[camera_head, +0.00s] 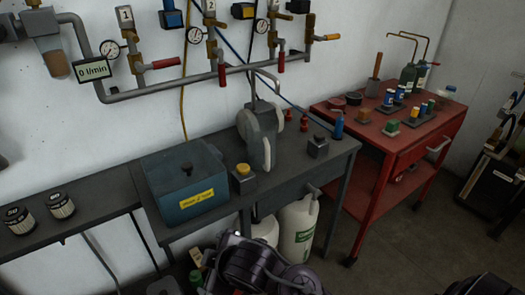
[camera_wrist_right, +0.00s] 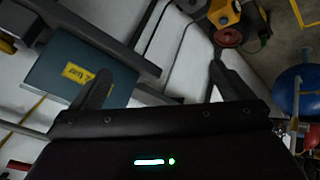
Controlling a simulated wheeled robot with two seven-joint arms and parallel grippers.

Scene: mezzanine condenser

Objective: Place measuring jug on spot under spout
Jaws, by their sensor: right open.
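The vessel is not clear in that view. My left gripper is not in view.
A blue box (camera_head: 187,182) with a yellow label stands on the bench; it also shows in the right wrist view (camera_wrist_right: 78,68). Beside it is a yellow-topped block (camera_head: 243,179). White containers (camera_head: 297,228) stand below. A red cart (camera_head: 393,148) with small items is at right.

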